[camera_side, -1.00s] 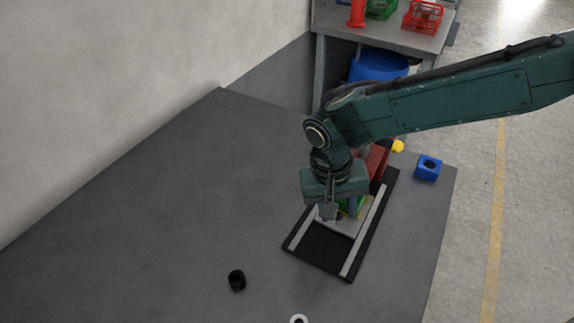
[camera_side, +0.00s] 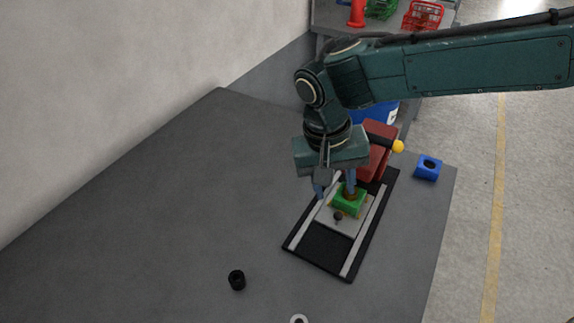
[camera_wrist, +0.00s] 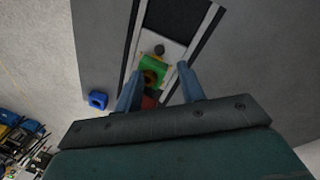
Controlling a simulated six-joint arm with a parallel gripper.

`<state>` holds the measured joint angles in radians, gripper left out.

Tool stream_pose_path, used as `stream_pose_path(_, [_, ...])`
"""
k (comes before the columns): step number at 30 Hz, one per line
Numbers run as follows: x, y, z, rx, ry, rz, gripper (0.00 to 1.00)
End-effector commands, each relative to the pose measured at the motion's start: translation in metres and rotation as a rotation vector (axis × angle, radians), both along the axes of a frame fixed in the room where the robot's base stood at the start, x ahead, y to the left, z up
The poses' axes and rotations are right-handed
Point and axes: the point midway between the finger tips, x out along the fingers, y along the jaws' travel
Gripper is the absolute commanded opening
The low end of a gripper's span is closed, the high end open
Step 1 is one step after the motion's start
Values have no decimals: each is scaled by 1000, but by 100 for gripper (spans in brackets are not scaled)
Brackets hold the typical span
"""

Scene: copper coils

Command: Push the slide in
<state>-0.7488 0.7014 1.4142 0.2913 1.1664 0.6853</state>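The slide (camera_side: 327,219) is a light grey plate between two pale rails on a black base (camera_side: 322,246). It carries a green block (camera_side: 350,205) with a brown-orange round part in its top, and a small dark knob (camera_side: 338,215) in front of the block. The wrist view also shows the green block (camera_wrist: 147,64) and the knob (camera_wrist: 159,49). My gripper (camera_side: 335,188) is above the slide, with its blue-grey fingers apart and nothing held between them. In the wrist view, the fingers of my gripper (camera_wrist: 164,76) appear on either side of the green block. Contact cannot be told.
A red block (camera_side: 378,160) stands at the far end of the base, with a yellow ball (camera_side: 398,146) beside it. A blue block with a hole (camera_side: 428,168) lies to the right. A small black cylinder (camera_side: 237,280) lies at the front left. The table's left side is clear.

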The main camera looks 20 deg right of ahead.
Motion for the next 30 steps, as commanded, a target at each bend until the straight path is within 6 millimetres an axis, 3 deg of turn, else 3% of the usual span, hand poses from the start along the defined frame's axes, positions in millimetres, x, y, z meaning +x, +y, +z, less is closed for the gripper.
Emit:
stream_pose_path(6, [1,8,38,3,-1,1,39])
stream_pose_path(12, [2,11,55,-1,-2,-1,39])
stream_pose_path(27, [2,12,64,0,1,1,39])
stream_pose_path(30, [2,12,63,0,2,4,20])
